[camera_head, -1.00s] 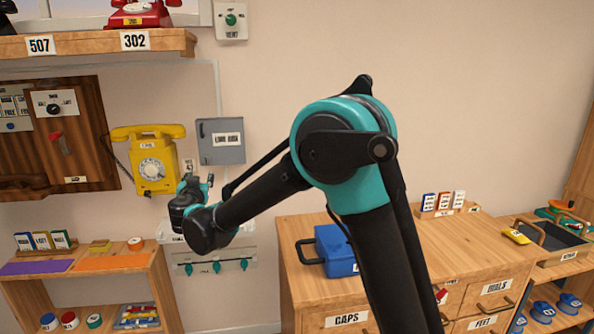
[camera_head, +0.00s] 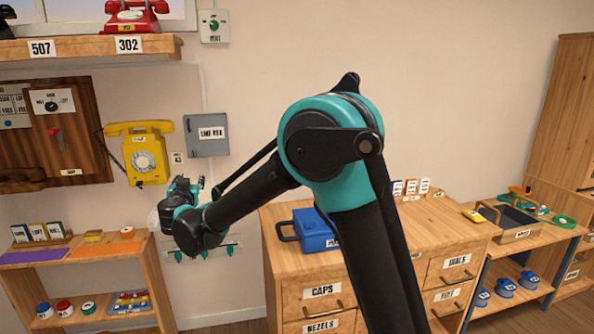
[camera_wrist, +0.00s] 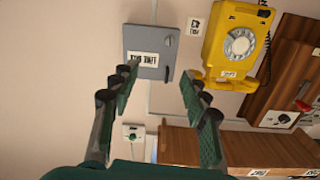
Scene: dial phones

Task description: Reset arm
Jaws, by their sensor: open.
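My arm, teal and black, crosses the middle of the head view and bends down to the left. My gripper (camera_head: 185,192) is in front of the wall, just right of and below the yellow dial phone (camera_head: 145,158). In the wrist view my gripper (camera_wrist: 157,92) is open, with its two fingers apart and nothing between them. The wrist picture is turned over. It shows the grey wall box (camera_wrist: 150,50) beyond the fingers and the yellow phone (camera_wrist: 232,45) beside it. Neither touches the fingers.
A low shelf (camera_head: 70,255) with coloured items is at left. A high shelf (camera_head: 90,48) carries a red phone (camera_head: 137,17). The upper wall at right is clear.

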